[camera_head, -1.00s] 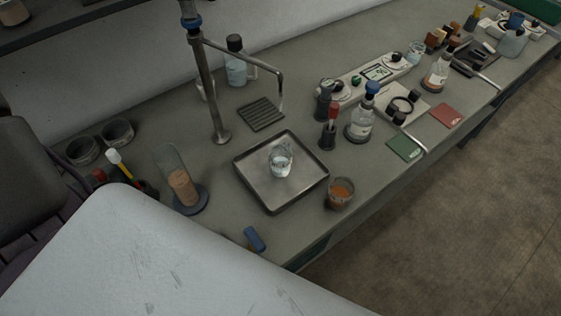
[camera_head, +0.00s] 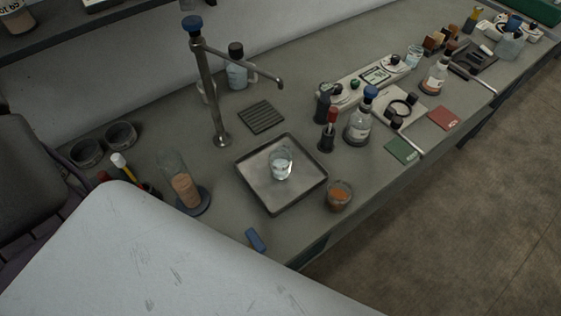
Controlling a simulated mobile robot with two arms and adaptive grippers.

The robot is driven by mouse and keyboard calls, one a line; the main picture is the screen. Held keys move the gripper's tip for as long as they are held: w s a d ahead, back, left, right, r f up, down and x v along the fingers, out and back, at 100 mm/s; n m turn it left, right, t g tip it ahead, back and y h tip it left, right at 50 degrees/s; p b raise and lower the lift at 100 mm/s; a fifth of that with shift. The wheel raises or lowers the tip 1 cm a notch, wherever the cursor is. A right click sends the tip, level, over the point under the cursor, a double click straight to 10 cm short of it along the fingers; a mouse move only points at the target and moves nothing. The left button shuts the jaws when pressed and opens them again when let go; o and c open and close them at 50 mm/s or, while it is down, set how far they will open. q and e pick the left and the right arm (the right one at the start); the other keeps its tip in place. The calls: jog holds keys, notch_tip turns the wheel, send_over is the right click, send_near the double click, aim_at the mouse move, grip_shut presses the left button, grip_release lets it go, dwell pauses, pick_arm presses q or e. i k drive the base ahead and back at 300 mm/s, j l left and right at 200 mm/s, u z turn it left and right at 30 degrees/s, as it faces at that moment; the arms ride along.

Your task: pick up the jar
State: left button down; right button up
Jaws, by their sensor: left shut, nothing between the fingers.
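I cannot tell which vessel is the jar. A small clear glass vessel (camera_head: 281,164) with pale liquid stands in a square metal tray (camera_head: 272,204). A short glass vessel (camera_head: 339,197) with orange-brown contents stands just right of the tray. A tall clear glass vessel (camera_head: 181,181) with tan contents stands left of the tray on a dark round base. I make out no fingers of my left or right gripper. A large scuffed white surface fills the lower left and hides what is behind it. No gripper is seen touching any vessel.
A metal tap (camera_head: 209,90) with a bent arm stands behind the tray. A blue-capped flask (camera_head: 359,128) and a red-topped dark holder (camera_head: 328,136) stand right of it. A blue block (camera_head: 255,239) lies near the front edge. Two dark bowls (camera_head: 88,152) are at left.

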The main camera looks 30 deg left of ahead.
aim_at(279, 158)
jog(key=k, duration=1.5)
